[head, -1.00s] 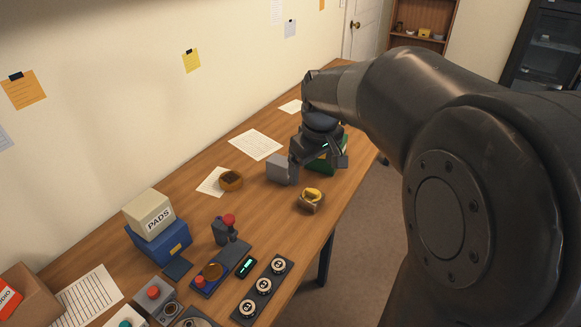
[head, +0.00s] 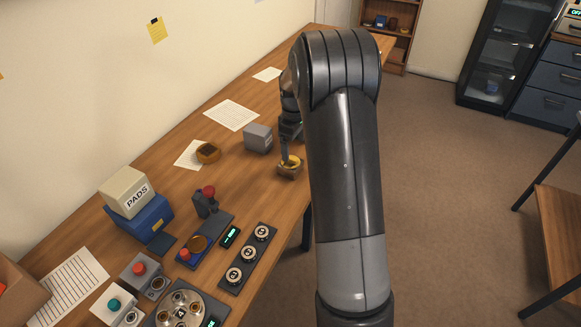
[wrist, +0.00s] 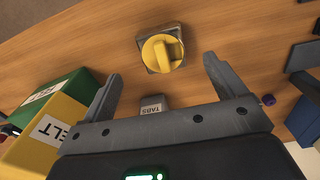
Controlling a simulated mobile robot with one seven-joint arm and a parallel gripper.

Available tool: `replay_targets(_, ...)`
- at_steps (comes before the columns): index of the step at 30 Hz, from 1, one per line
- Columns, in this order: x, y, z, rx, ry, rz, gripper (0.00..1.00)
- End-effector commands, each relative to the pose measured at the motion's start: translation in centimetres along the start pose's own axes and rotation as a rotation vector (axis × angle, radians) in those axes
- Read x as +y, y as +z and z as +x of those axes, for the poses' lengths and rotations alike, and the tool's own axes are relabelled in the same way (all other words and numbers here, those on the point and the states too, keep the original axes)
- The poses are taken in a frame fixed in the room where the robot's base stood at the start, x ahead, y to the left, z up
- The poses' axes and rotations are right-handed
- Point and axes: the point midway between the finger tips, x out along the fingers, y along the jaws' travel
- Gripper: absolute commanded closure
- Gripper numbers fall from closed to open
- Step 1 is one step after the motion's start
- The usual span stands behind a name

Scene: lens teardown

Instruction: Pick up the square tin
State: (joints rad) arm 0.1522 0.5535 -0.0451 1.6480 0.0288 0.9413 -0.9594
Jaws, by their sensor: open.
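The square tin (head: 289,173), a small square-based piece with a round yellow part and a raised bar on top, sits on the wooden bench near its front edge. It also shows in the wrist view (wrist: 148,66), ahead of and between the two fingertips. My gripper (wrist: 162,68) is open and empty, with its fingers spread to either side of the tin's line. In the head view my gripper (head: 289,158) is just over the tin, and my arm hides part of it. I cannot tell the exact gap.
A grey box (head: 258,138) stands close behind the tin; a box marked TABS (wrist: 153,101) shows below the fingers. A green box (wrist: 60,90) and a yellow box (wrist: 45,135) lie left in the wrist view. A round brown dish (head: 208,153) and a control panel (head: 250,258) are farther off.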

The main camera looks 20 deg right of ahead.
Motion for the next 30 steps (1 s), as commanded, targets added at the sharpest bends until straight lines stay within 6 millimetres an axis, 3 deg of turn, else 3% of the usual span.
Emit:
replay_targets(3, -0.1, 0.0, 1.9, -0.002, -0.002, 0.0, 0.11)
replay_targets(11, -0.1, -0.2, 3.6, 0.0, 0.0, 0.001, 0.11)
replay_targets(21, -0.2, -1.1, 8.0, 0.0, 0.0, 0.001, 0.11)
replay_targets(28, -0.1, -1.1, 8.2, 0.001, 0.001, 0.001, 0.11)
replay_targets(30, -0.1, -1.1, 8.2, 0.001, 0.001, 0.001, 0.17)
